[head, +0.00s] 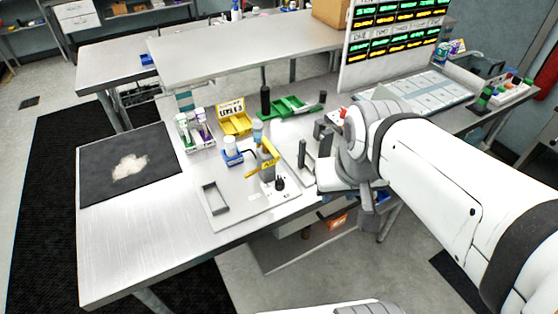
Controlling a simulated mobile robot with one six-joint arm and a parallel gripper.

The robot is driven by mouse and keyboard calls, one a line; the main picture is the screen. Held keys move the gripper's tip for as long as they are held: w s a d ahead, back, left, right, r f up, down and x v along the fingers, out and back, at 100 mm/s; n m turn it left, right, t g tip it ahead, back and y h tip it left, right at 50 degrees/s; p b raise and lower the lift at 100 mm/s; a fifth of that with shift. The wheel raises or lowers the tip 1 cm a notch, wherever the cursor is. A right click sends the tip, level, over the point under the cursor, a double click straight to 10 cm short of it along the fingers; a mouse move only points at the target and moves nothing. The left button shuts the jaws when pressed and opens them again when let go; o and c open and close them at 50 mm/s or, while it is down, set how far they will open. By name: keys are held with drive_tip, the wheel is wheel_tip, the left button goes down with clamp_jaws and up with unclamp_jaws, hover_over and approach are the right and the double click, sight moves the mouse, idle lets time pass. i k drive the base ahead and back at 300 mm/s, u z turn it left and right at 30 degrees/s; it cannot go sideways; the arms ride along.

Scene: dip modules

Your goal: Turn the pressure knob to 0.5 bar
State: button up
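A small black knob (280,184), which looks like the pressure knob, stands at the front right of a pale module board (232,213) on the bench. Its pointer and scale are too small to read. A yellow part (264,160) and a grey cylinder (266,174) stand just left of it. My gripper (314,155) is to the right of the knob and apart from it. Its dark fingers appear spread with nothing between them. My arm comes in from the right and hides part of the bench behind.
Behind are a yellow box (235,120), a green tray (293,107) and a tube rack (196,130). A dark mat (105,185) lies left. The bench's front left is clear.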

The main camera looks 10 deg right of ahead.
sight(279, 183)
drive_tip(key=z, duration=1.45)
drive_tip(key=k, duration=1.95)
drive_tip(key=u, duration=0.35)
drive_tip(key=i, duration=1)
drive_tip(key=u, duration=0.1)
